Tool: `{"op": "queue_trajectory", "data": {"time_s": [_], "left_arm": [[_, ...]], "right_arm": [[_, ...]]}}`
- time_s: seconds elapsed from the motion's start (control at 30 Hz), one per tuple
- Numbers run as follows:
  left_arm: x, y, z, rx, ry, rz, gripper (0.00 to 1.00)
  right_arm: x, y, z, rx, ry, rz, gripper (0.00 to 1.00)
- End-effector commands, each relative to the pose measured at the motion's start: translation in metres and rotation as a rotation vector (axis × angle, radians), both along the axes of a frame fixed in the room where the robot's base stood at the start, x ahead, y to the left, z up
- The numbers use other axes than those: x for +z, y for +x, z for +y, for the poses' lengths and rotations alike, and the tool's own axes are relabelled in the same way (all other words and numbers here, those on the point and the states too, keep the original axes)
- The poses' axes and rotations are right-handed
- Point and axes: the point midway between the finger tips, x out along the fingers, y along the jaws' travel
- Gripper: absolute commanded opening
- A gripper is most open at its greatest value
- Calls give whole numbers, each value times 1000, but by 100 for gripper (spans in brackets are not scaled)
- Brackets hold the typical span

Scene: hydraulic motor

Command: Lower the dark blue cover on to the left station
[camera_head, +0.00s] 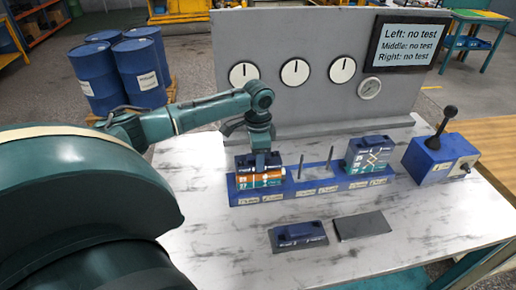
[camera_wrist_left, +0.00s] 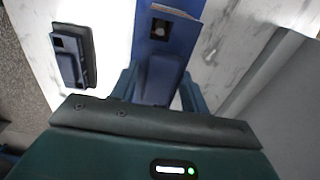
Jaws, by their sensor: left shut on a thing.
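My left gripper (camera_head: 262,152) points down over the left station, at the left end of the long blue base (camera_head: 300,195). It is shut on the dark blue cover (camera_head: 244,161), which also shows between the fingers in the left wrist view (camera_wrist_left: 156,82). The cover is level, directly above the orange and teal block (camera_head: 262,181) on the left station. It looks on or very close to the block; I cannot tell whether a gap is left. My right gripper is not in view.
The middle station has two bare upright pins (camera_head: 301,167). The right station bears a teal block (camera_head: 368,160) with a dark blue top. Another dark blue cover (camera_head: 299,233) lies in front, beside an empty dark plate (camera_head: 362,225). A lever box (camera_head: 440,158) stands right; a gauge panel (camera_head: 300,100) rises behind.

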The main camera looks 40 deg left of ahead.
Motion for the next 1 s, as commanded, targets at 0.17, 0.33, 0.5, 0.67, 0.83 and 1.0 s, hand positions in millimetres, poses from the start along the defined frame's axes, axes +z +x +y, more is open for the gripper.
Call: {"op": "queue_trajectory", "data": {"time_s": [0.17, 0.33, 0.5, 0.67, 0.83, 1.0], "left_arm": [[1, 1, 0, 0, 0, -2, 4], [0, 1, 0, 0, 0, -2, 4], [-2, 1, 0, 0, 0, -2, 4], [-4, 1, 0, 0, 0, -4, 4], [-7, 1, 0, 0, 0, -4, 4], [-9, 1, 0, 0, 0, -2, 4]], "right_arm": [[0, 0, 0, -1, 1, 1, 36], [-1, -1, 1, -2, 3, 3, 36], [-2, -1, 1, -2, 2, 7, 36], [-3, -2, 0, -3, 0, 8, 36], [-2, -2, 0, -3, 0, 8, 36], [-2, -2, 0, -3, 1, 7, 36]]}}
